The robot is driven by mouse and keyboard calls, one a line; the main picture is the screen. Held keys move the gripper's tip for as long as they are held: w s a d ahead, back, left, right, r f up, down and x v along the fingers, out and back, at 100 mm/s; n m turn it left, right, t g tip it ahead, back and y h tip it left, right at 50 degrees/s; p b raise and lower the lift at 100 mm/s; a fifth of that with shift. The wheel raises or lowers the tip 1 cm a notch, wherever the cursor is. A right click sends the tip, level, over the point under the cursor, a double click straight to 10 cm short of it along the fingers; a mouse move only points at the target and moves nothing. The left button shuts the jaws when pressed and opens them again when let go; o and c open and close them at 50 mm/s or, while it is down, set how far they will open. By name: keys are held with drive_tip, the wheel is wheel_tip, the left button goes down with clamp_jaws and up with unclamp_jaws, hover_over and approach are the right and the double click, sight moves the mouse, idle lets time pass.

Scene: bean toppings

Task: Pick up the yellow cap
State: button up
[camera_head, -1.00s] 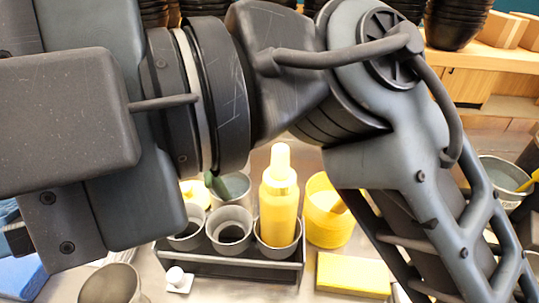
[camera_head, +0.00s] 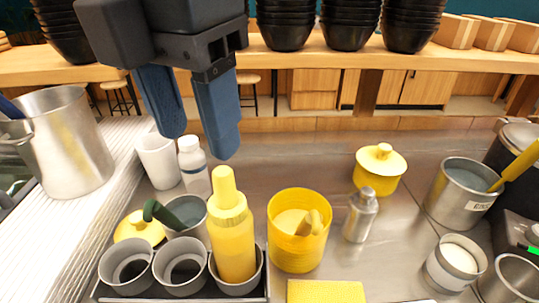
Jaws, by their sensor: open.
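Two yellow things look like caps. One is a round yellow lid (camera_head: 140,230) at the lower left, behind the grey cups and partly hidden by them. The other is a knobbed yellow lid (camera_head: 381,158) on a small yellow pot (camera_head: 376,182) right of centre. My gripper (camera_head: 197,146), with two blue fingers pointing down, is open and empty at the upper left. In the picture it is above the round lid and to its right, apart from both lids.
A yellow squeeze bottle (camera_head: 231,238) stands in a cup of the rack. An open yellow tub (camera_head: 298,250), a metal shaker (camera_head: 360,215) and a white bottle (camera_head: 193,168) stand nearby. A metal pitcher (camera_head: 68,145) is at the left. Bare counter (camera_head: 300,165) lies behind the tub.

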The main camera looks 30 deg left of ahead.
sight(222, 171)
drive_tip(key=shift+w+d+f, duration=0.15)
drive_tip(key=shift+w+f, duration=0.05)
drive_tip(key=shift+w, duration=0.3)
drive_tip(key=shift+w+d+f+p, duration=0.15)
drive_tip(key=shift+f+p, duration=0.2)
drive_tip(key=shift+f, duration=0.8)
drive_tip(key=shift+w+a+f+p, duration=0.1)
drive_tip(key=shift+w+f+p, duration=0.15)
drive_tip(key=shift+f, duration=0.9)
drive_tip(key=shift+w+d+f+p, duration=0.1)
drive_tip(key=shift+f+p, duration=0.3)
drive_tip(key=shift+f, duration=0.75)
drive_tip(key=c, duration=0.8)
drive_tip(key=shift+r, duration=0.1)
